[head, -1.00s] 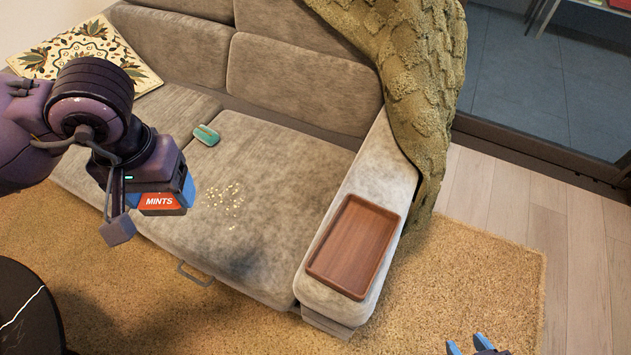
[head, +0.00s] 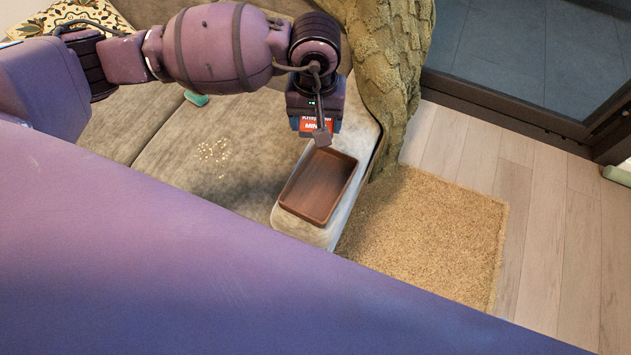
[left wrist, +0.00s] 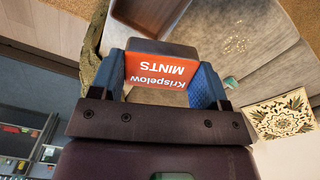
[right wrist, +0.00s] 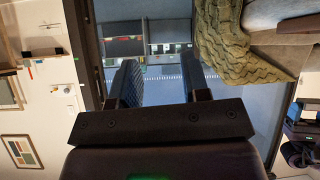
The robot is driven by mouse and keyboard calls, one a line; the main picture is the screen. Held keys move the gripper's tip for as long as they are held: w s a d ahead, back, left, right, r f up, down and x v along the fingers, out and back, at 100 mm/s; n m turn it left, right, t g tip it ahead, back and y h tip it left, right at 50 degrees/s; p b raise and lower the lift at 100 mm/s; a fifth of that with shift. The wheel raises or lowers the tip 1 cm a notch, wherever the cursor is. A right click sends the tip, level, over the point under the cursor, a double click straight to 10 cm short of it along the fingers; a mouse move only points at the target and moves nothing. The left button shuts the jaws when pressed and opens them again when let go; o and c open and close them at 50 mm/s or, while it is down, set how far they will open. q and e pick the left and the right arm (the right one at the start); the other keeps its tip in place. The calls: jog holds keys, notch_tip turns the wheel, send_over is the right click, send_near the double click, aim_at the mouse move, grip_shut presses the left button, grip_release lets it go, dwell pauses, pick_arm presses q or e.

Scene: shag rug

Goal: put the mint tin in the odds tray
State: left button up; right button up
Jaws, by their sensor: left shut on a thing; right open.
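The mint tin (head: 316,125) is red-orange with white lettering. My left gripper (head: 318,132) is shut on it, and the left wrist view shows the tin (left wrist: 158,70) between the two blue fingers. The odds tray (head: 320,187) is a brown wooden tray with a low rim, lying on the sofa's armrest. In the head view the tin shows just beyond the tray's far edge and appears above the armrest; its exact height is hard to tell. My right gripper (right wrist: 160,88) is open and empty in the right wrist view, and out of sight in the head view.
The grey sofa (head: 200,150) has crumbs (head: 213,156) and a small teal object (head: 196,98) on its seat. An olive throw (head: 392,70) hangs over the sofa's corner beside the armrest. A shag rug (head: 430,230) lies on the floor to the right. My own arm covers the lower left.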

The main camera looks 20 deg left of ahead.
pick_arm(q)
jog(key=shift+s+d+f+n+p, duration=0.2)
jog(key=shift+d+n+p, duration=0.1)
jog(key=shift+d+p, duration=0.15)
notch_tip(320, 180, down, 4)
jog(key=b, duration=0.3)
send_over(320, 185)
notch_tip(320, 185, down, 12)
jog(key=shift+s+r, duration=0.1)
jog(key=shift+f+b, duration=0.6)
jog(key=shift+f, duration=1.9)
jog(key=shift+r, duration=0.1)
pick_arm(e)
jog(key=f, duration=0.3)
jog(key=shift+s+d+g, duration=0.15)
jog(key=shift+s+g, duration=0.15)
jog(key=shift+f, duration=0.1)
